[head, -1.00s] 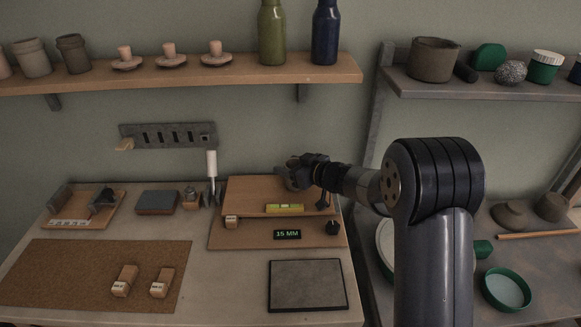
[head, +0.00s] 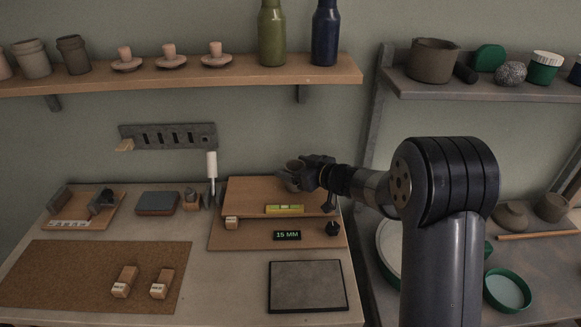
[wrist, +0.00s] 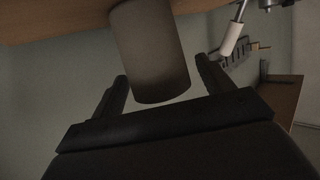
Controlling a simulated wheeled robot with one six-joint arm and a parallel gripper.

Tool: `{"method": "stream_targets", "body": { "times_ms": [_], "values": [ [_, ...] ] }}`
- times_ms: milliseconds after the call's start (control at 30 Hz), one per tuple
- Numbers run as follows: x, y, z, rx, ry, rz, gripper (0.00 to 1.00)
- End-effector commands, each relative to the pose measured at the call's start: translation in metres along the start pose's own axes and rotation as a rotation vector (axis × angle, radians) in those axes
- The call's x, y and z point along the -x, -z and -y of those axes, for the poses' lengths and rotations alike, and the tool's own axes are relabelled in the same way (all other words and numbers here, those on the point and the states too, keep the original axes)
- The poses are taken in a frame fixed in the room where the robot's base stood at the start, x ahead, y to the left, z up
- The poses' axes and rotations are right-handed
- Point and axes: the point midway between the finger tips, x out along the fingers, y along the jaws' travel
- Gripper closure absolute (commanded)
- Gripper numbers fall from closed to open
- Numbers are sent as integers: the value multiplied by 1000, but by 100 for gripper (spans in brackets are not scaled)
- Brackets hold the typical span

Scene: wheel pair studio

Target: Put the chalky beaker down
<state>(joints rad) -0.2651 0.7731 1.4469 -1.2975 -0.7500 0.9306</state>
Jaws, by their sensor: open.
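The chalky beaker (head: 293,178) is a dull grey cup at the back of the raised wooden board (head: 245,190), partly hidden by my gripper (head: 304,177). In the wrist view the beaker (wrist: 150,52) is a plain grey cylinder between and beyond my two dark fingers. The wrist picture looks upside down, and the beaker's far end meets a brown wooden surface at the top edge. My gripper (wrist: 162,85) is open, with its fingers spread on either side of the beaker. Whether a finger still touches it is hard to tell.
A yellow-green level (head: 284,209), a small wooden block (head: 231,222), a 15 MM display (head: 287,235) and a dark knob (head: 333,228) are near the board's front. A white-topped tool (head: 211,165) stands left of it. A grey slab (head: 307,286) lies in front.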

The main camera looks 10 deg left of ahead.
Motion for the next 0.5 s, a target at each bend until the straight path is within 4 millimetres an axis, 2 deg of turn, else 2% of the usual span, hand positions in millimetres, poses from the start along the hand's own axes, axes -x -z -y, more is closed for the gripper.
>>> {"method": "stream_targets", "body": {
  "times_ms": [100,300,500],
  "values": [
    [28,1,-1,-1,-4,-1,25],
    [70,1,0,0,-3,-1,25],
    [95,0,0,0,-1,0,25]
  ]
}}
